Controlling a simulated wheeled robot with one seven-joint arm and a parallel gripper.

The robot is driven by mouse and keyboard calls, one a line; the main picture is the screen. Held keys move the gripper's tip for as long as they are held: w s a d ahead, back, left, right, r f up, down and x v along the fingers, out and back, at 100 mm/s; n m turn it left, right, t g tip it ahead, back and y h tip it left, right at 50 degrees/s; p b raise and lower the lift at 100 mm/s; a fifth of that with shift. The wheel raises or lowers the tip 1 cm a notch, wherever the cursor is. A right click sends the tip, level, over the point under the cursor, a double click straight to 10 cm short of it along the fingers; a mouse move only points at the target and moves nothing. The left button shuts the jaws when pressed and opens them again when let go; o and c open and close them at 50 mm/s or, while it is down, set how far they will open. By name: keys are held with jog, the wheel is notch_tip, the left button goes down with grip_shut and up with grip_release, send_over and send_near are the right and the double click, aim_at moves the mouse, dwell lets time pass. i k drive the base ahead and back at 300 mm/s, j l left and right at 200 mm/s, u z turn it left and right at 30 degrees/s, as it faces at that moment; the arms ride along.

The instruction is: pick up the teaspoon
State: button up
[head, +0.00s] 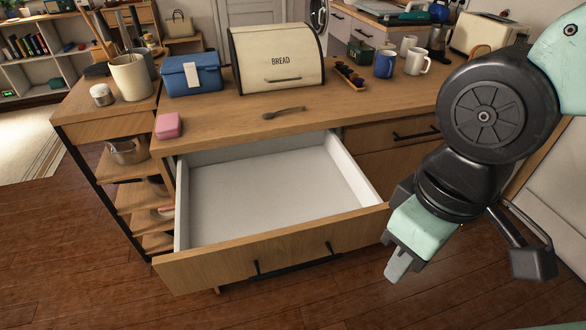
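The teaspoon (284,112) is small and dark. It lies flat on the wooden counter (215,126), near its front edge, between the bread box and the open drawer. My gripper (397,265) hangs at the lower right, in front of the counter and by the drawer's right front corner, well apart from the teaspoon. I see it from the side, so the gap between its fingers is hidden. No object shows in it.
An empty white-lined drawer (265,190) stands pulled out below the teaspoon. A bread box (278,62) stands behind the teaspoon. A pink box (169,125) and blue box (191,76) are left; a blue mug (385,64) and wooden tray (349,76) are right.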

aim_at(269, 115)
jog(key=i+u, duration=0.1)
jog(key=i, duration=0.6)
jog(key=i+u, duration=0.1)
jog(key=u, duration=1.4)
